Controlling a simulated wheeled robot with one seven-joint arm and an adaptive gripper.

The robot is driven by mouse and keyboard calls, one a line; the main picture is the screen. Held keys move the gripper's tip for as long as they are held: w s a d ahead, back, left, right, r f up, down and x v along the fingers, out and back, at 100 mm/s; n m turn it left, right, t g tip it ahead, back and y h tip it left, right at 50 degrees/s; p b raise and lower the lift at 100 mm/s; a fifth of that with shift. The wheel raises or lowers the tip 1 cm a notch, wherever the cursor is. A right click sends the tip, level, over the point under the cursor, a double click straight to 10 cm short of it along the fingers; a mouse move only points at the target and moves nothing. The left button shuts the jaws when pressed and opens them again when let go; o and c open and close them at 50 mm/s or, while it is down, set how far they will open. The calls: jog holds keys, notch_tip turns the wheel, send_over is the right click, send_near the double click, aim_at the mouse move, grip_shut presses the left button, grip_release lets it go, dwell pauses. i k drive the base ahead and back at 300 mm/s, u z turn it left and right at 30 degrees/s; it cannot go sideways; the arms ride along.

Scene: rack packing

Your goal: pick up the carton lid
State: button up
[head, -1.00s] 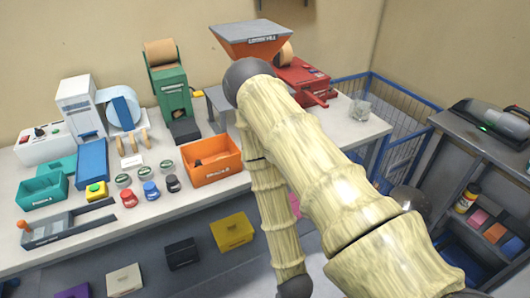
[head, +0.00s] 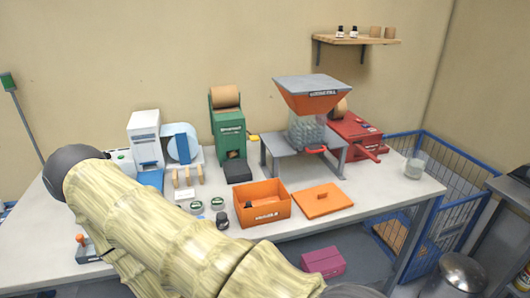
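My arm crosses the lower left of the view, well left of the lid. My gripper is out of view, so its state and contents are hidden.
A hopper (head: 312,95) on a grey stand (head: 290,146) rises behind the lid. A red machine (head: 356,140) and a glass (head: 415,166) stand to the right. A magenta box (head: 323,261) sits below the table. Table to the lid's right is clear.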

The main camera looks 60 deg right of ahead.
aim_at(327, 199)
jog(key=u, duration=0.15)
jog(key=k, duration=0.7)
jog(key=z, duration=1.4)
